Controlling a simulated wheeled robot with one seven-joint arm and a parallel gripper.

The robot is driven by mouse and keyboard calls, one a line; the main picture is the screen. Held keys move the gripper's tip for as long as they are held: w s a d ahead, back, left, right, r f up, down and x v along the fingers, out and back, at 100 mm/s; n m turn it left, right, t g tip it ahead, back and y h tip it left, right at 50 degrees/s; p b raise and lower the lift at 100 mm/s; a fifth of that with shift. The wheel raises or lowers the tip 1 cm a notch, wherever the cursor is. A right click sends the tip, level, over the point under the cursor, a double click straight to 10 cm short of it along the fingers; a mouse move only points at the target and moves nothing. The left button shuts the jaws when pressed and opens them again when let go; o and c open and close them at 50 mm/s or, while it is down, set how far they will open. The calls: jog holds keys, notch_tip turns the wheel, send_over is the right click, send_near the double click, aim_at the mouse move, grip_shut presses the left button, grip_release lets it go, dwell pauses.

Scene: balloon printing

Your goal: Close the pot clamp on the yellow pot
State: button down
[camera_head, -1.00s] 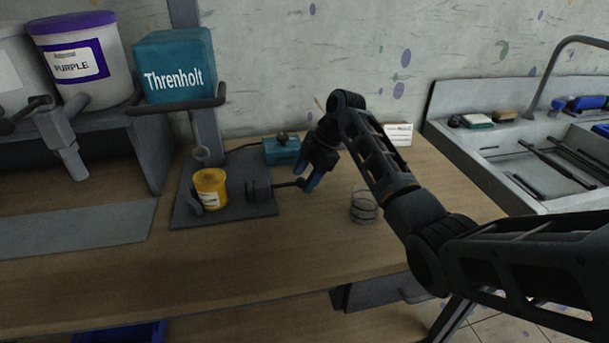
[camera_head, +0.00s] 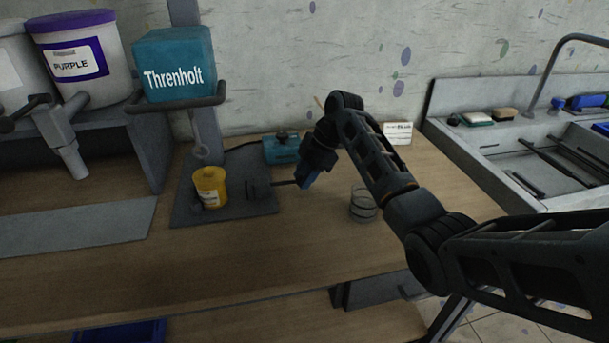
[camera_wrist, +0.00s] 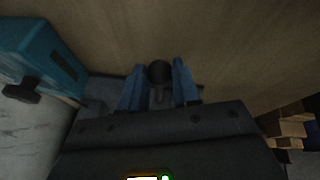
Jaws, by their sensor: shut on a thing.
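The yellow pot (camera_head: 210,187) stands upright on the dark base plate (camera_head: 243,207) of the mixing stand. The pot clamp (camera_head: 256,190) is a dark jaw to the right of the pot, with a visible gap between them. Its thin rod points right to my gripper (camera_head: 307,178). My gripper's blue fingers are shut on the clamp's dark round handle, which shows between them in the wrist view (camera_wrist: 159,72). The pot is not visible in the wrist view.
A teal box with a dark knob (camera_head: 282,149) sits just behind the clamp. A wire-ringed cup (camera_head: 363,204) stands right of my gripper. A small labelled card (camera_head: 398,133) and the sink (camera_head: 540,160) are farther right. The front tabletop is clear.

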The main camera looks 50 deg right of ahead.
aim_at(283, 182)
jog(key=w+a, duration=0.1)
jog(key=a, duration=0.1)
jog(key=w+a, duration=0.2)
jog(key=shift+a, duration=0.1)
jog(key=c, duration=0.8)
grip_release()
jog(key=shift+s, duration=0.1)
jog(key=shift+b+v, duration=0.55)
jog(key=shift+v, duration=3.35)
